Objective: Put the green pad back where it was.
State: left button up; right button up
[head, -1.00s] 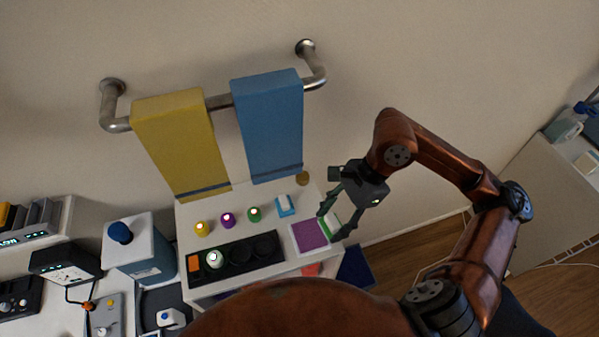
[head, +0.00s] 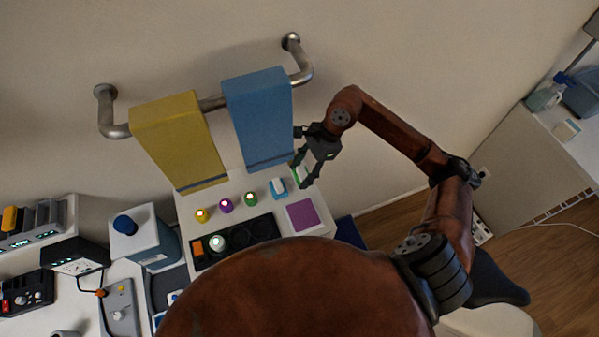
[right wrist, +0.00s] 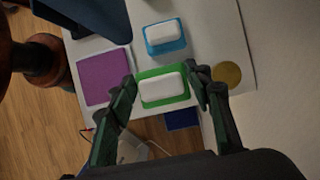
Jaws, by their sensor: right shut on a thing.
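The green pad (right wrist: 145,102), a small green tray with a white block on it, is between the fingers of my right gripper (right wrist: 163,90) in the right wrist view. The gripper is shut on its two short sides. In the head view my right gripper (head: 302,172) is over the back right part of the white table, near the blue towel's lower end. My left gripper is not in view.
A purple square (head: 303,215) and a blue tray with a white block (head: 278,188) are close by; a round brown disc (right wrist: 227,74) is beside the gripper. Yellow (head: 180,140) and blue (head: 260,120) towels hang behind. Several lit buttons and a black panel (head: 240,258) fill the left.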

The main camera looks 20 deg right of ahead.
aim_at(299, 177)
jog(key=shift+w+f, duration=0.45)
jog(key=shift+f, duration=0.1)
jog(key=f+p, duration=0.2)
jog(key=shift+w+f, duration=0.35)
jog(key=shift+f, duration=0.05)
jog(key=shift+f+p, duration=0.3)
jog(key=shift+f, duration=0.25)
jog(key=shift+f, duration=0.1)
jog(key=shift+f+b, duration=0.15)
jog(key=shift+b, duration=0.15)
jog(key=o, duration=1.2)
jog(key=shift+r, duration=0.2)
